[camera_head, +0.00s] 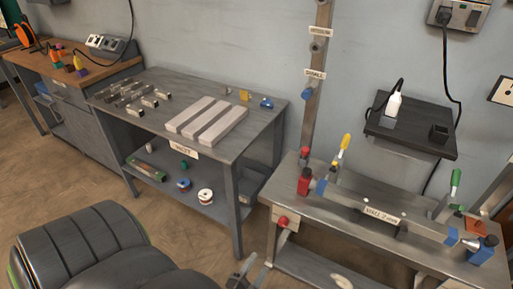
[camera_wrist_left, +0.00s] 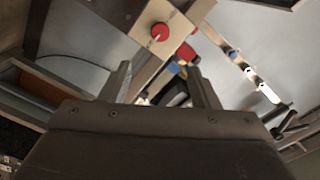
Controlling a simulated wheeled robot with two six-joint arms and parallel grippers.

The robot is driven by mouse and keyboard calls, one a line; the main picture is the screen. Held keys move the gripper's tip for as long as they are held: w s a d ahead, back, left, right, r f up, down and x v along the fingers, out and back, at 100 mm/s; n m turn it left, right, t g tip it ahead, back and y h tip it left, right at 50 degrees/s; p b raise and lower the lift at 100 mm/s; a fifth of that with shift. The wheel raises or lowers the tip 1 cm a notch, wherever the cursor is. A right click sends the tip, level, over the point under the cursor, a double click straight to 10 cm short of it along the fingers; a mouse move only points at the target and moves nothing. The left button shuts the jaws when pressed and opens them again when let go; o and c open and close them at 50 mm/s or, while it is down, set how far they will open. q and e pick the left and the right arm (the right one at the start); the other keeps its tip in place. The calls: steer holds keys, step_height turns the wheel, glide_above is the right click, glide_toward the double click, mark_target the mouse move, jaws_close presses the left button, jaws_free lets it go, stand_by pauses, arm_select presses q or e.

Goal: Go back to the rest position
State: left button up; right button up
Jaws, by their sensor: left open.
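My left arm comes in at the bottom left of the head view, dark grey and bulky. Its gripper (camera_head: 244,272) is small at the bottom edge, in front of the left end of the fixture bench (camera_head: 288,238). In the left wrist view my left gripper (camera_wrist_left: 162,80) has its two fingers well apart, with nothing held between them. Beyond the fingers are a red round button (camera_wrist_left: 160,32) and part of the bench, seen tilted. The red button also shows on the bench front in the head view (camera_head: 283,221).
A grey table (camera_head: 262,108) with pale bars, small metal parts and a lower shelf of spools stands behind. The fixture bench carries a labelled bar (camera_head: 380,213) with clamps. A black wall shelf (camera_head: 412,137) hangs at right. Brown floor (camera_head: 185,230) is open between arm and table.

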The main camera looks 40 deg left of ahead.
stand_by(0.3)
arm_select(q)
steer(key=s+f+n+g+h+p, duration=0.35)
steer(key=s+f+g, duration=0.45)
steer(key=s+f, duration=0.3)
steer(key=s+a+f+n+g+p, duration=0.1)
steer(key=s+f+n+g, duration=0.5)
steer(key=s, duration=1.1)
steer(key=shift+a+f+g+p, duration=0.2)
steer(key=shift+f+g+p, duration=0.6)
steer(key=shift+g, duration=0.3)
